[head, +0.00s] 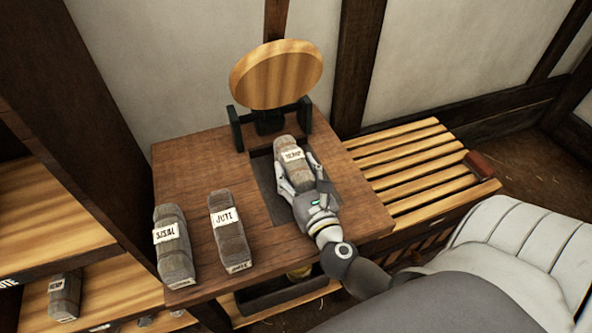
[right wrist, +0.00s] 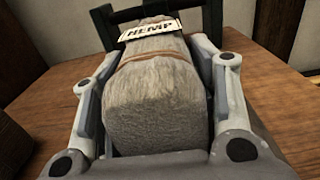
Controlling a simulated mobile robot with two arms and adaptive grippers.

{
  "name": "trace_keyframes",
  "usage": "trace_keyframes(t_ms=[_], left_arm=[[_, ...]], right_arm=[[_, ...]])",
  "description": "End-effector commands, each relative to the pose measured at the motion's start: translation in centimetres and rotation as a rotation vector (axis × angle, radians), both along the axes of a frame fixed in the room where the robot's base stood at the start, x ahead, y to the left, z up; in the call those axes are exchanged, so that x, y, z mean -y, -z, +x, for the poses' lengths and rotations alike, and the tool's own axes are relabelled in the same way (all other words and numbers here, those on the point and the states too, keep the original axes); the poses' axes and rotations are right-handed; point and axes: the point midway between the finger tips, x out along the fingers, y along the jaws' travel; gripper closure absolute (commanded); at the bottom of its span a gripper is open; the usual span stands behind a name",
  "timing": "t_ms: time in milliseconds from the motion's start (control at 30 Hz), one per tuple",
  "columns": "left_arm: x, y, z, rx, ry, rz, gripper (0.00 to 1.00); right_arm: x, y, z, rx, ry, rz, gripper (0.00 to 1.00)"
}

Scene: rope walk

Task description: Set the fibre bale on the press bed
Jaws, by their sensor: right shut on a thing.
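A grey fibre bale with a HEMP label (head: 289,148) is in my right gripper (head: 300,184), over the dark recessed press bed (head: 264,178) in the wooden table. In the right wrist view the hemp bale (right wrist: 155,105) lies between both fingers of the right gripper (right wrist: 158,85), which is shut on it. I cannot tell whether the bale touches the bed. A round wooden press plate (head: 276,80) stands raised on a dark frame behind the bed. My left gripper is not in view.
A SISAL bale (head: 172,250) and a JUTE bale (head: 230,236) lie on the table's left part (head: 182,172). Another bale (head: 65,296) sits on the shelf at the lower left. A slatted bench (head: 410,165) adjoins the table on the right.

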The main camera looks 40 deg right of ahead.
Motion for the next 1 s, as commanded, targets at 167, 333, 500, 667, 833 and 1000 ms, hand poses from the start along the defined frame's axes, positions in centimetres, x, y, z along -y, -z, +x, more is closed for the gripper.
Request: trace_keyframes(t_ms=[167, 333, 500, 667, 833, 1000], left_arm=[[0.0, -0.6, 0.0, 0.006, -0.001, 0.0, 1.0], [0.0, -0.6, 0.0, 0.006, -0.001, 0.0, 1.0], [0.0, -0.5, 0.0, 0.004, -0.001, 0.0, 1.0], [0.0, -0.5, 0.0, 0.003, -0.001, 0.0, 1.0], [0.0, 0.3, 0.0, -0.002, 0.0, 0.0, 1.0], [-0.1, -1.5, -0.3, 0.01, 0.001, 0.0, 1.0]], right_arm=[[0.0, 0.2, 0.0, 0.0, 0.0, 0.0, 0.43], [0.0, 0.2, 0.0, 0.0, 0.0, 0.0, 0.22], [0.0, 0.2, 0.0, 0.0, 0.0, 0.0, 0.22], [0.0, 0.1, 0.0, 0.0, 0.0, 0.0, 0.22], [0.0, -0.2, -0.1, -0.001, 0.0, 0.0, 0.22], [-0.7, 0.2, -2.9, -0.005, 0.001, 0.002, 0.22]])
